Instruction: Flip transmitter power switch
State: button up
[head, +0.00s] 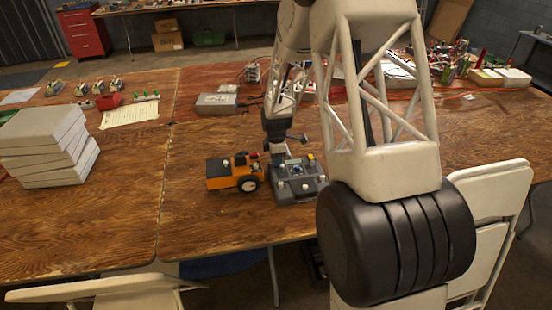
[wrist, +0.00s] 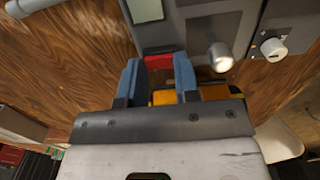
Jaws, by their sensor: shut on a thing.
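The transmitter (head: 297,190) is a dark grey box with knobs and sticks, standing on the wooden table. In the wrist view its grey body (wrist: 205,18) fills the top middle, with a pale screen (wrist: 145,10) and silver knobs. A red switch-like part (wrist: 158,62) shows at its near edge. My gripper (head: 277,158) reaches down at the transmitter's left side in the head view. In the wrist view, its two blue fingers (wrist: 159,66) stand either side of the red part and are shut on it. The exact contact and the switch's position are hard to see.
An orange toy vehicle (head: 228,172) with black wheels stands close left of the transmitter. A grey metal box (head: 216,104) lies behind. White boxes (head: 45,145) are stacked at far left, near a paper sheet (head: 130,114). The table front left of the vehicle is clear.

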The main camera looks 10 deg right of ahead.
dwell(0.3)
jog(key=o, duration=0.6)
jog(key=shift+o, duration=0.2)
jog(key=shift+r, duration=0.15)
jog(key=shift+r, duration=3.75)
jog(key=shift+r, duration=0.1)
